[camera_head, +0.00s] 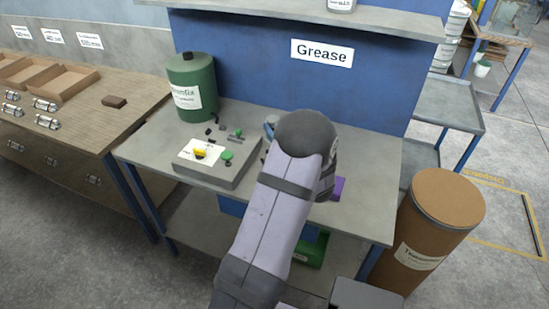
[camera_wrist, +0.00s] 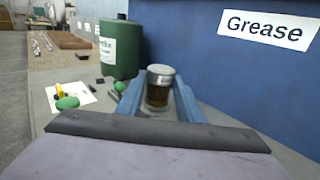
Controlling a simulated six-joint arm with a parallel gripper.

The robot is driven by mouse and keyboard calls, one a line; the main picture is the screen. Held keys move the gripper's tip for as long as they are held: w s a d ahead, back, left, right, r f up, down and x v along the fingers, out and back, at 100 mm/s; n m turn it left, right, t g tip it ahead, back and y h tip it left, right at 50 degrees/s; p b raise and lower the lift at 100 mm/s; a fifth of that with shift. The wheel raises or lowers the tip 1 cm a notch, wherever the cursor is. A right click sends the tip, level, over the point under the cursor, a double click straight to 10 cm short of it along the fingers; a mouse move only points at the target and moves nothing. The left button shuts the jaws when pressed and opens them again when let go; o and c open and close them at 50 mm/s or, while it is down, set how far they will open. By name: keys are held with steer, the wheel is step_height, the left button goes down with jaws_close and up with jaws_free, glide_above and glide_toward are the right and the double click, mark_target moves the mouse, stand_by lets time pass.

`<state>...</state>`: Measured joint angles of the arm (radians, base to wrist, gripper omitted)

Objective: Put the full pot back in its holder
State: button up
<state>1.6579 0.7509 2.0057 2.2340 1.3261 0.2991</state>
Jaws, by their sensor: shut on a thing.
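The pot (camera_wrist: 158,92) shows in the wrist view as a small upright vessel with a grey metal band at its top and dark brown contents. My gripper (camera_wrist: 159,102) has its blue fingers on both sides of the pot and is shut on it. In the head view my arm hides the pot and nearly all of the gripper; only a bit of blue finger shows behind the wrist. I cannot make out the holder for certain. Whether the pot touches the table is hidden.
A grey control box (camera_head: 207,172) with yellow and green knobs sits on the grey table (camera_head: 150,147). Small dark and green parts lie behind it. A green canister (camera_head: 188,75) stands at the back left. A brown drum (camera_head: 440,205) stands at right.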

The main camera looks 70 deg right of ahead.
steer(key=shift+f+p, duration=0.7)
steer(key=shift+f, duration=3.7)
steer(key=shift+a+f, duration=0.1)
steer(key=shift+f, duration=0.35)
steer(key=o, duration=0.9)
steer(key=shift+f, duration=0.1)
steer(key=b+v, duration=0.2)
steer(key=v, duration=1)
steer(key=shift+r+b, duration=0.2)
steer(key=shift+b, duration=0.1)
